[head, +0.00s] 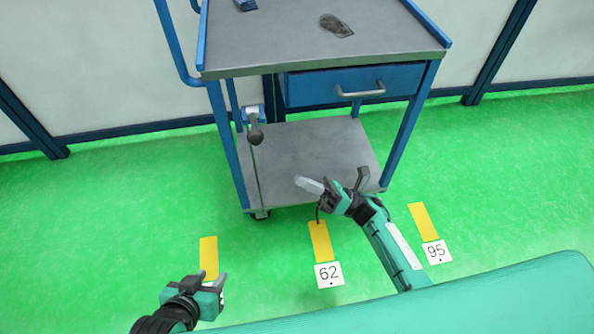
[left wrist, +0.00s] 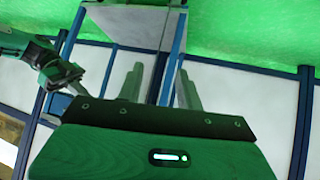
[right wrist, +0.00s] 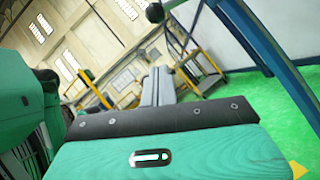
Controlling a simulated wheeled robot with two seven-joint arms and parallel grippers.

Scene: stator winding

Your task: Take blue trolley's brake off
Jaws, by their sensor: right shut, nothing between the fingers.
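The blue trolley (head: 345,52) stands ahead in the head view, with grey shelves and a blue drawer. Its brake lever (head: 255,132), a dark round knob on a rod, is at the trolley's left front, below the top shelf. A dark ball, seemingly this knob (right wrist: 155,12), shows at the top of the right wrist view. My right gripper (head: 300,182) is shut and empty, in front of the lower shelf, right of and below the knob, apart from it. Its fingers (right wrist: 158,88) are together. My left gripper (head: 207,281) is open and empty at lower left, fingers apart in its wrist view (left wrist: 158,92).
A dark object (head: 336,25) and a blue item (head: 245,4) lie on the trolley's top. Yellow floor strips (head: 320,241) and number labels (head: 329,275) are in front. A wall with dark posts (head: 500,52) stands behind. Green floor is clear on both sides.

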